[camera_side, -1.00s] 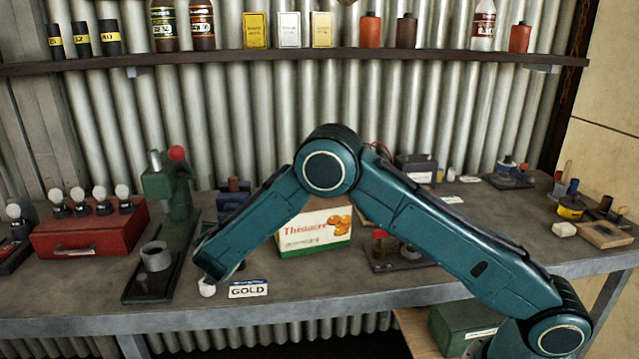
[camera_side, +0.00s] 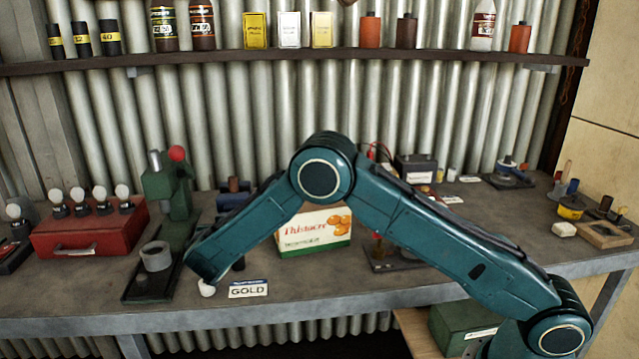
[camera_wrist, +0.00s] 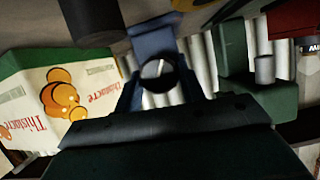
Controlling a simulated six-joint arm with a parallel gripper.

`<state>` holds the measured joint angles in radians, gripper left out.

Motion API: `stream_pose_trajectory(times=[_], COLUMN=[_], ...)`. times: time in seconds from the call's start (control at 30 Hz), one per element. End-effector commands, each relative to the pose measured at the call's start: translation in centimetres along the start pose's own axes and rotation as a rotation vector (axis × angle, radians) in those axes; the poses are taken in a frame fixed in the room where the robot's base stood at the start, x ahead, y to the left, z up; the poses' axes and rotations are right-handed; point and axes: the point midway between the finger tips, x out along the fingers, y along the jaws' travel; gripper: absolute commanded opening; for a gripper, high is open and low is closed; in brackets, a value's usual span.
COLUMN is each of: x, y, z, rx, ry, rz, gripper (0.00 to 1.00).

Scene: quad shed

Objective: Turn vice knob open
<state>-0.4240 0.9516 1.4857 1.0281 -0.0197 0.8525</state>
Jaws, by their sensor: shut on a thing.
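The blue vice (camera_wrist: 152,42) stands at the upper middle of the wrist view. Its round knob (camera_wrist: 158,70), dark with a pale face, points toward the camera. My gripper (camera_wrist: 159,82) has its fingers on either side of the knob and is shut on it. In the side view a part of the blue vice (camera_side: 233,185) shows behind my arm. The rest of the vice, the knob and my fingertips are hidden there.
A white and green box (camera_side: 316,232) stands right of my forearm; it is close on the left in the wrist view (camera_wrist: 70,100). A green press (camera_side: 172,195) stands to the left. A GOLD card (camera_side: 248,289) and a white round thing (camera_side: 207,288) lie near the bench's front edge.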

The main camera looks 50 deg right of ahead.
Motion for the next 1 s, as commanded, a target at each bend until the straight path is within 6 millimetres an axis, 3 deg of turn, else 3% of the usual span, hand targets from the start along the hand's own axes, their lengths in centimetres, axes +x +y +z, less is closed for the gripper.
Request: stream_pose_trajectory(times=[0.2, 0.57, 0.6, 0.7, 1.0], x=[0.00, -0.03, -0.03, -0.03, -0.06], y=[-0.11, -0.09, -0.09, -0.09, -0.11], z=[0.10, 0.11, 0.12, 0.10, 0.04], rx=[-0.100, -0.118, -0.118, -0.117, -0.116], ry=[-0.001, -0.003, -0.003, -0.003, -0.002], rz=[0.041, 0.048, 0.048, 0.048, 0.047], gripper=[0.17, 0.17, 0.43, 0.61, 0.61])
